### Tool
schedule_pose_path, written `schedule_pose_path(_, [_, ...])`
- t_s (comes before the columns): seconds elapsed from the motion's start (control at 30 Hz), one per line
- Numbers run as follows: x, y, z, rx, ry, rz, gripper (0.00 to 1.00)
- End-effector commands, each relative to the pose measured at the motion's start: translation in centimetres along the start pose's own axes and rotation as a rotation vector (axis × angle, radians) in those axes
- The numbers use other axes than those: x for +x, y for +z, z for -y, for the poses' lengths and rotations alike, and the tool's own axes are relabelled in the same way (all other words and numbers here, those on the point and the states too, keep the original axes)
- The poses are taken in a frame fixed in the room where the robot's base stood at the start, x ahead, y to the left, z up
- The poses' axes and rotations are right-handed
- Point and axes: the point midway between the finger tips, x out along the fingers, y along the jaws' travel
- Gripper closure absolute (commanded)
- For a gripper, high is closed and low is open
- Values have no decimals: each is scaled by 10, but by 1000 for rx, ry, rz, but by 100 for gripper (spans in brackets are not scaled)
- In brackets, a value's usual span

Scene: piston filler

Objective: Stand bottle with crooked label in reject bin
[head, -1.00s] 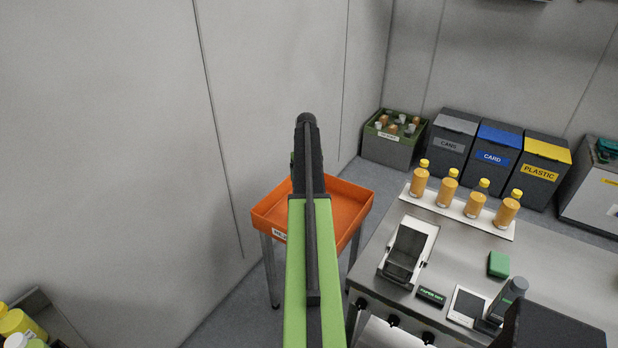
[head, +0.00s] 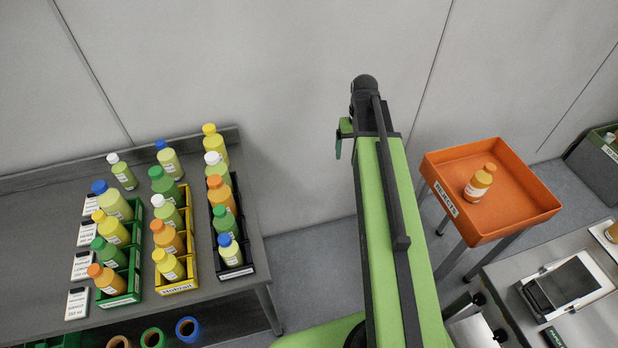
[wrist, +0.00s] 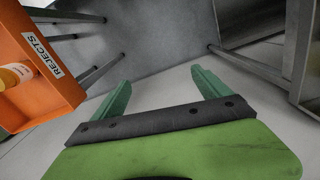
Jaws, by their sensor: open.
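The reject bin (head: 520,218) is an orange open tray on legs, right of my arm in the head view. Its REJECTS sign (wrist: 40,55) shows at the left of the wrist view. An orange bottle (head: 480,183) with an orange cap and pale label stands inside the bin, near its left part. Whether its label is crooked is too small to tell. The bottle is partly in the wrist view (wrist: 14,75), cut off by the edge. My gripper (wrist: 161,77) is open and empty over the floor, apart from bin and bottle; its fingers are mostly hidden in the head view.
A grey table (head: 50,230) at left carries several bottles in green, yellow and black crates. A steel bench (head: 510,275) with a device stands at lower right. A green crate (head: 600,150) is at the far right. Bare floor lies between table and bin.

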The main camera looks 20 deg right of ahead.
Motion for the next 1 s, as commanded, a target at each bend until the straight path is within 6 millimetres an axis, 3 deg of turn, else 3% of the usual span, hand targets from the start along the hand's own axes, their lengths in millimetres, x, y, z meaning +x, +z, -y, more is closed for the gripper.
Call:
schedule_pose_path(0.03, [0,27,54,-48,0,0,13])
schedule_pose_path(0.1, [0,53,110,-94,0,0,13])
schedule_pose_path(0.2, [0,82,164,-139,1,0,13])
schedule_pose_path(0.23, [0,88,173,-148,1,0,13])
schedule_pose_path(0.37, [0,97,178,-163,0,0,13])
schedule_pose_path(0.87, [0,96,179,-163,0,0,13])
schedule_pose_path(1.0, [0,96,179,-163,0,0,30])
